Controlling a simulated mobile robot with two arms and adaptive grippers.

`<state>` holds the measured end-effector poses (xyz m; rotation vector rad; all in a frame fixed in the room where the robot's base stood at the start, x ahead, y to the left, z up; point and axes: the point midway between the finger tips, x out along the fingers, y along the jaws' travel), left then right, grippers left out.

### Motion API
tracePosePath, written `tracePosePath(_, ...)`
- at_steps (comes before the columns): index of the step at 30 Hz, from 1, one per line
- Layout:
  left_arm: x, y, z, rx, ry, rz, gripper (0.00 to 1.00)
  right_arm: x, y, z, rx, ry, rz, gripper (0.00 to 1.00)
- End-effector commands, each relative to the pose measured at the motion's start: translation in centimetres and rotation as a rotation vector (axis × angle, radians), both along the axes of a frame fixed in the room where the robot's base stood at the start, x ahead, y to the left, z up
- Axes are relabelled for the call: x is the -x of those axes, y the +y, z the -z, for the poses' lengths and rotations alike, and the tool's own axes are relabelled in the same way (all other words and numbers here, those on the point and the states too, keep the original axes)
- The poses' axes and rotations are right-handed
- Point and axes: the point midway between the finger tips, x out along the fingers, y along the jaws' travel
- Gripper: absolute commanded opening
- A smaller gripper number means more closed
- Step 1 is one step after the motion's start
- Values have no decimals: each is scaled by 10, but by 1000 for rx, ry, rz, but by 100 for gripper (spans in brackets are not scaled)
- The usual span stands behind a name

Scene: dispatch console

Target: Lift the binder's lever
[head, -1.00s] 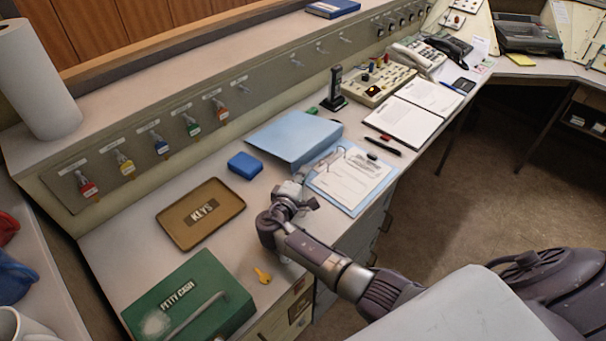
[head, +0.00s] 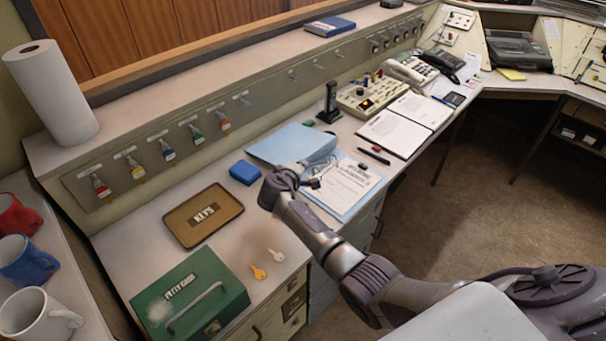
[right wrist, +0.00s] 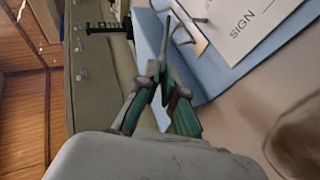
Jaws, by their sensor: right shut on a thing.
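The light blue binder (head: 294,143) lies open on the desk, with a printed sheet (head: 345,187) on its right side. My right gripper (head: 308,180) is at the binder's middle; my own wrist partly hides its fingers in the head view. In the right wrist view, the two fingers of the right gripper (right wrist: 165,88) are closed around a thin grey metal piece, the binder's lever (right wrist: 166,45). The lever stands beside the binder's metal rings (right wrist: 190,28) and the sheet. My left gripper is not in view.
A blue box (head: 244,172) and a brown keys tray (head: 202,214) lie left of the binder. An open notebook (head: 395,132) and a pen (head: 374,156) lie beyond.

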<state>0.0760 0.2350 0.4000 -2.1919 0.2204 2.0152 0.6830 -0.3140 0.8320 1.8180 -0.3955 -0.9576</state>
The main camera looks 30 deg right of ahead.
Motion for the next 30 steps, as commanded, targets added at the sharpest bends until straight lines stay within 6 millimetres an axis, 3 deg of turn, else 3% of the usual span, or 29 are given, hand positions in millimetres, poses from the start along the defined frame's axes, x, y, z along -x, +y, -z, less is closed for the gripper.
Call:
tracePosePath(1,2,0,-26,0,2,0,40,-2,-4,-22,-44,13,3,0)
tracePosePath(3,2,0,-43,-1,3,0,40,-4,-10,-31,-107,36,3,0)
tracePosePath(12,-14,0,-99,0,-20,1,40,-14,-37,-57,-369,126,2,0)
tracePosePath(18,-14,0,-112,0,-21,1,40,-19,-54,-63,-502,175,0,0)
tracePosePath(30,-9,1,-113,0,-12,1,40,-29,-78,-73,-493,171,-3,0)
